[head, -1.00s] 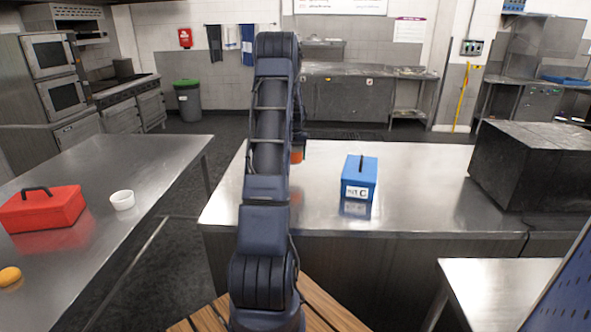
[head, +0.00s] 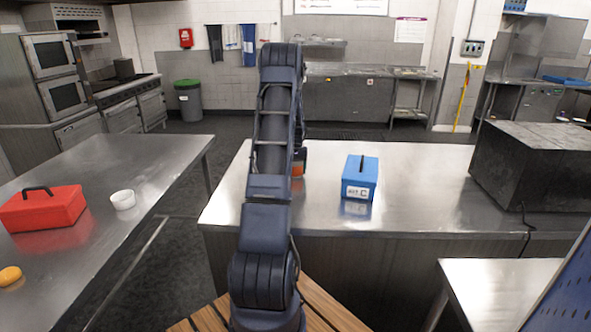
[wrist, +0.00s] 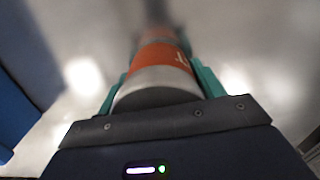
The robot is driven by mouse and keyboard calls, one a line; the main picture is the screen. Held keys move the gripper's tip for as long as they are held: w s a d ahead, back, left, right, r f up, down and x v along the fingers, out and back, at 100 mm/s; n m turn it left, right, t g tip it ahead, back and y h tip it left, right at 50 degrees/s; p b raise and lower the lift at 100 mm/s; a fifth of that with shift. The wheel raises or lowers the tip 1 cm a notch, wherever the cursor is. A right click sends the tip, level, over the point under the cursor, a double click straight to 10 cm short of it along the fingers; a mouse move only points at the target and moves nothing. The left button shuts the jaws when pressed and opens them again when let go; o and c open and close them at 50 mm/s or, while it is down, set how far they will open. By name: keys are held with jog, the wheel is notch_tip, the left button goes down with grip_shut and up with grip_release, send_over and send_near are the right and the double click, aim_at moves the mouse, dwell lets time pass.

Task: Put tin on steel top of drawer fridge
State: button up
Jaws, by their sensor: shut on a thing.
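The tin (wrist: 165,73), with an orange label and a bare silver end, is between the green fingers of my gripper (wrist: 158,82) in the wrist view. My gripper is shut on it. In the head view, only a small orange part of the tin (head: 298,169) shows beside my arm, which hides the rest. The tin is over the left part of the middle steel top (head: 425,185), low down, with a blurred orange reflection in the steel. I cannot tell whether it touches the steel.
A blue box (head: 360,178) stands on the same top, right of the tin. A big black box (head: 535,165) stands at the far right. A red box (head: 42,210), white cup (head: 122,200) and orange-yellow item (head: 10,276) are on the left table (head: 150,155).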

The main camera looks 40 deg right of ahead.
jog(key=o, duration=1.2)
jog(key=shift+f, duration=0.1)
jog(key=shift+c, duration=0.2)
